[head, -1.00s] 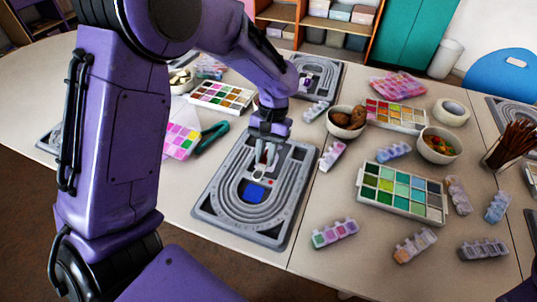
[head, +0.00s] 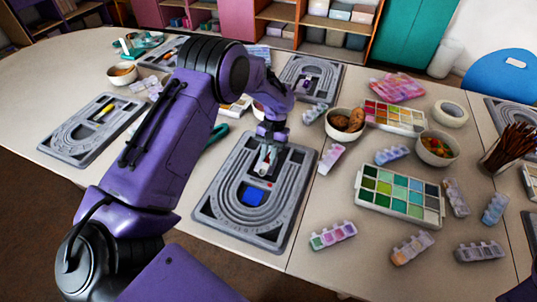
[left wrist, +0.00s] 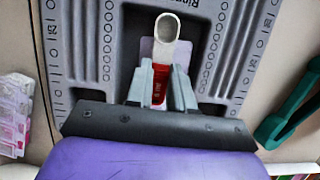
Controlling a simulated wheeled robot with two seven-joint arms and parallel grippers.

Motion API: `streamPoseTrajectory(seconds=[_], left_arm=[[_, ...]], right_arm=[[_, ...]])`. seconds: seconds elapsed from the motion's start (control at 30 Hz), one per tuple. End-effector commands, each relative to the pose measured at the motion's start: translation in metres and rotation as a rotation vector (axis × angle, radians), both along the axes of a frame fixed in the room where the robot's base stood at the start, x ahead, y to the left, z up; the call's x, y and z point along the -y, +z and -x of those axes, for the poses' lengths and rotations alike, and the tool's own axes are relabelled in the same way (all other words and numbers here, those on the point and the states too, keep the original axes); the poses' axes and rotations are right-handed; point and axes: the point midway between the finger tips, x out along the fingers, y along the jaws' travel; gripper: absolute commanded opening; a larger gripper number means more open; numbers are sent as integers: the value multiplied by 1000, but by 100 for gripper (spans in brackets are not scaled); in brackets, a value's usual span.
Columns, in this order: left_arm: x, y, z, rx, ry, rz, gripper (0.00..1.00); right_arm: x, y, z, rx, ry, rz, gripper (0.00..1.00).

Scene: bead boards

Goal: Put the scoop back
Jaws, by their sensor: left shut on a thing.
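My left gripper (head: 266,163) is over the upper middle of a grey bead board (head: 222,216). It is shut on the scoop. In the left wrist view, the scoop's pale oval bowl (left wrist: 166,36) points away from the gripper, and its red handle (left wrist: 158,92) is between the fingers (left wrist: 160,84). Below the scoop is a recess of the board (left wrist: 215,50), with a pale lilac patch under the bowl. I cannot tell whether the scoop touches the board. My right gripper is not in view.
A bowl of brown things (head: 345,123), a green bead tray (head: 400,194) and several small bead boxes stand to the right. Another board (head: 95,130) lies at left. A green curved tool (head: 217,134) is beside the working board.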

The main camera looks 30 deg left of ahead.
Motion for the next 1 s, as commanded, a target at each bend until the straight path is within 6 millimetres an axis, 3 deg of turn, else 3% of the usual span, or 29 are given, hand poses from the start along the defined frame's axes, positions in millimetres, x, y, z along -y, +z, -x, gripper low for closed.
streamPoseTrajectory(seconds=[0.07,0.1,0.17,0.2,0.57,1.0], left_arm=[[0,-3,0,0,0,0,0],[0,-3,0,0,0,0,25],[0,-3,0,0,0,0,45],[0,-3,0,0,0,0,47],[0,6,-3,3,-1,1,47],[-5,102,-35,2,-1,1,47]], right_arm=[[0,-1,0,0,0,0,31],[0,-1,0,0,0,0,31],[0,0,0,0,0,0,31],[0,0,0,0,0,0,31],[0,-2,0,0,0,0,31],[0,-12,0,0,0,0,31]])
